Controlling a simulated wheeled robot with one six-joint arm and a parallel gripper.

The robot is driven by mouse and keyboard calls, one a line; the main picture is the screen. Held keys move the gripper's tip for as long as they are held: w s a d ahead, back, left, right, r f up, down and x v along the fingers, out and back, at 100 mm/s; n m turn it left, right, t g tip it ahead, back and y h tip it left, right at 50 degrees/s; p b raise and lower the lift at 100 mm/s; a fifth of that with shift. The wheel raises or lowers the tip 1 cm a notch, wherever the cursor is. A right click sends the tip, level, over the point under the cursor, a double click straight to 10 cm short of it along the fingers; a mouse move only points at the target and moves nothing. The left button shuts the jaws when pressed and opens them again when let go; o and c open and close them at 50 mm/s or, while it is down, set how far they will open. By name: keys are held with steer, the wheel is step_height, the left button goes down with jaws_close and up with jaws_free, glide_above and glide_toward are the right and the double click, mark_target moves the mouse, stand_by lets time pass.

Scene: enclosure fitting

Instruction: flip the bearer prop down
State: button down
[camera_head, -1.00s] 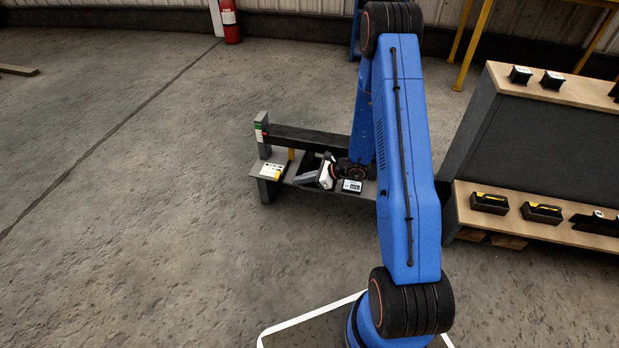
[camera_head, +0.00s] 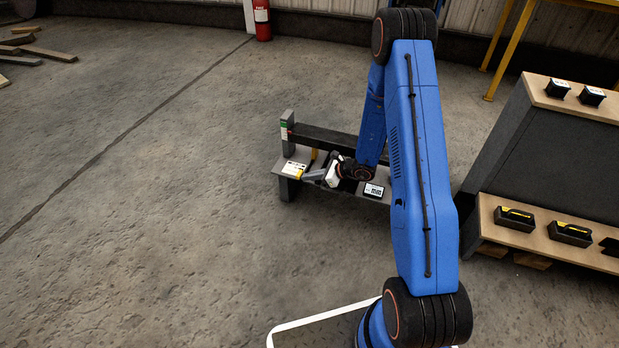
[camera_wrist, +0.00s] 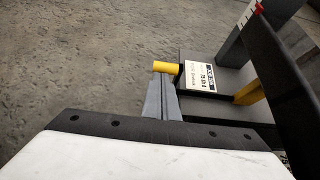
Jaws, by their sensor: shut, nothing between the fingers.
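A low grey stand (camera_head: 285,187) bears a dark horizontal beam (camera_head: 325,137). A yellow upright post (camera_head: 313,157), which looks like the bearer prop, stands under the beam near its left end; it also shows in the wrist view (camera_wrist: 248,93). A short yellow cylinder (camera_wrist: 166,67) sticks out sideways beside a white label plate (camera_wrist: 204,75) on the stand. My gripper (camera_wrist: 158,80) is shut and empty. Its grey fingertips are just below the yellow cylinder in the wrist view; I cannot tell whether they touch. In the head view my gripper (camera_head: 308,176) is low at the stand's front left.
A black-and-white display unit (camera_head: 374,190) sits on the stand right of my gripper. A wooden-shelved rack (camera_head: 540,135) with dark boxes stands at the right. A fire extinguisher (camera_head: 262,18) is at the back wall. The floor left of the stand is clear.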

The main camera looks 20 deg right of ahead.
steer(key=shift+a+r, duration=0.1)
steer(key=shift+w+a+r+h, duration=0.1)
steer(key=shift+w+h, duration=0.05)
steer(key=shift+h, duration=0.15)
steer(key=shift+a, duration=0.1)
steer(key=shift+w+a+r+g+h, duration=0.35)
steer(key=shift+w+a+g+h, duration=0.2)
steer(key=shift+a+g+h, duration=0.2)
steer(key=shift+w+a+r+g+h, duration=0.1)
steer(key=shift+w+a+g+h, duration=0.45)
steer(key=shift+h, duration=0.25)
steer(key=shift+w+a+g+h, duration=0.35)
steer(key=shift+a+g+h, duration=0.25)
steer(key=shift+h, duration=0.15)
steer(key=shift+w+a, duration=0.15)
steer(key=shift+a, duration=0.05)
steer(key=shift+w+a, duration=0.4)
steer(key=shift+a, duration=0.25)
steer(key=shift+w+a+f, duration=0.15)
steer(key=shift+f, duration=0.1)
